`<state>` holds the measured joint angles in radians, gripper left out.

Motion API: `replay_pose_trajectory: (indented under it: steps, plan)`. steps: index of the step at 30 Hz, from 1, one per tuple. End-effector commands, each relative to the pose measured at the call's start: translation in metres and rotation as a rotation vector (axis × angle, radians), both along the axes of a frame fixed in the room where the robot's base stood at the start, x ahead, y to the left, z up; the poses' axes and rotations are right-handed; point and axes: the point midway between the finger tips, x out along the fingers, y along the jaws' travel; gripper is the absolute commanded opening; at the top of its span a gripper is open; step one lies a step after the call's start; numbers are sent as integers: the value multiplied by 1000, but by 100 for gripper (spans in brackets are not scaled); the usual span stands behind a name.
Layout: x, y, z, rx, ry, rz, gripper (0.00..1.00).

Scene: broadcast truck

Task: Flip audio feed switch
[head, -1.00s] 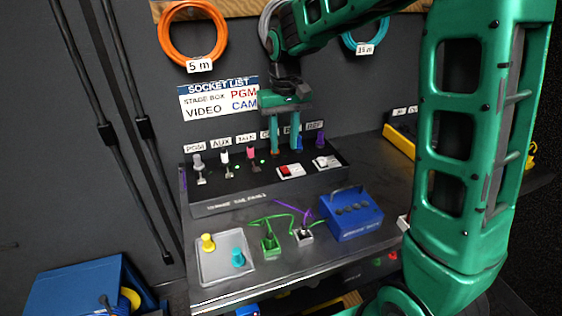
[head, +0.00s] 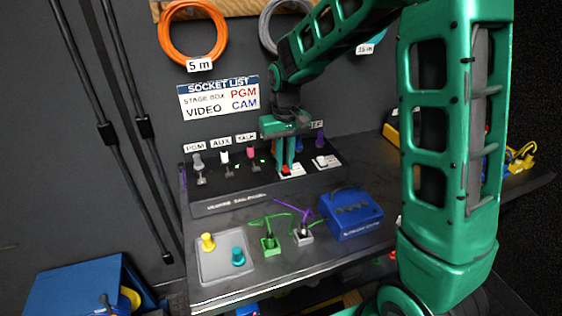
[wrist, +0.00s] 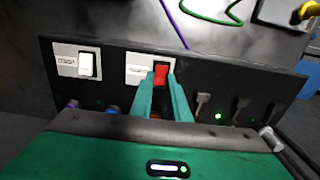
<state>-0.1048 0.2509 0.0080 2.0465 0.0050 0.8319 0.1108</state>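A red rocker switch (head: 285,171) sits on a white labelled plate on the black sloped panel (head: 225,199); the same red switch shows in the wrist view (wrist: 160,74). A white rocker switch (head: 321,161) is on a similar plate to its right, and in the wrist view this white switch (wrist: 86,65) is at left. The small plate lettering is too blurred to read. My gripper (head: 284,164) points down at the red switch. In the wrist view, my gripper's teal fingertips (wrist: 159,82) are apart, close to the red switch; contact cannot be told.
Several toggles with plugs, including a pink one (head: 250,154), stand left of the red switch. A purple plug (head: 320,141) is behind the white switch. In front are a tray (head: 222,267) with yellow and teal knobs, green and purple cables, and a blue box (head: 352,213).

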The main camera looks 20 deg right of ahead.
Motion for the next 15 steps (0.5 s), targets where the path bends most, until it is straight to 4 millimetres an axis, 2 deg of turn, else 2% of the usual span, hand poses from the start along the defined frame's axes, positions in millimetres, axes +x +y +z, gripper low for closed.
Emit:
replay_pose_trajectory:
  steps: [8,15]
  plan:
    - [-2,0,1,0,-33,0,0]
    - [-8,0,1,0,-187,1,0]
